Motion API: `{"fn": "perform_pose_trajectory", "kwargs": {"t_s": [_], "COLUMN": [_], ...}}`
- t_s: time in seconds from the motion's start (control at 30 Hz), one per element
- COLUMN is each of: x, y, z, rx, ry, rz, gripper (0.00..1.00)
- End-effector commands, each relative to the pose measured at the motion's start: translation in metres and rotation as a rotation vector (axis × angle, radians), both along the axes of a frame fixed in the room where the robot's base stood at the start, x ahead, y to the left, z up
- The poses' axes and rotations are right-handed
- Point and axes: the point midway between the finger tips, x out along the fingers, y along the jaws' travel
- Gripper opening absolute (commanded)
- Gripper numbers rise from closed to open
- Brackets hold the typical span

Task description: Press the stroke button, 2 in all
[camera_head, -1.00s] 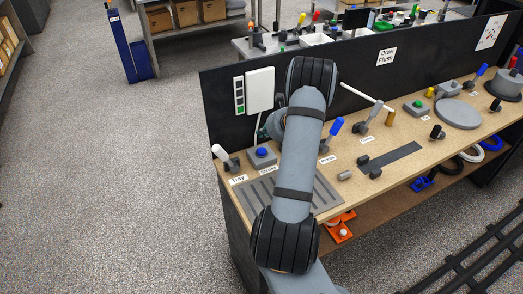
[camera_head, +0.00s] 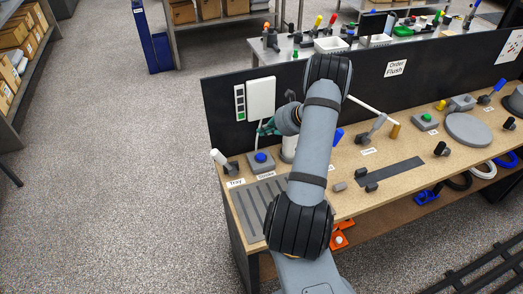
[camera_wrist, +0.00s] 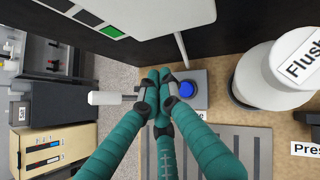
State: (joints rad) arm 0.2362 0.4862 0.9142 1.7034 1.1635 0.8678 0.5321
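The stroke button is a round blue cap (camera_head: 260,157) on a grey box near the left end of the bench. The wrist view shows the blue cap (camera_wrist: 187,89) just right of my fingertips. My gripper (camera_wrist: 160,80) has teal fingers drawn together at their tips, with nothing seen between them. In the head view my gripper (camera_head: 268,128) is partly hidden behind my arm, above and behind the box. The fingertips cover the box's left part in the wrist view. I cannot tell their height over it.
The white-handled tray lever (camera_wrist: 105,98) is close left of my fingers. A white cylinder labelled Flush (camera_wrist: 268,78) stands right of the button. A white panel with a green square (camera_head: 260,97) hangs on the black back wall. A grooved grey tray (camera_head: 254,207) lies in front.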

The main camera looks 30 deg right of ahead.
Motion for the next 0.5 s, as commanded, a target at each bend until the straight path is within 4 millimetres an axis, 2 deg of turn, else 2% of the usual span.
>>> {"fn": "perform_pose_trajectory", "kwargs": {"t_s": [0.33, 0.5], "x": [0.0, 0.0], "y": [0.0, 0.0], "z": [-0.004, -0.014], "rx": [-0.001, -0.001], "ry": [-0.001, -0.001], "rz": [-0.001, -0.001], "gripper": [0.0, 0.0]}}
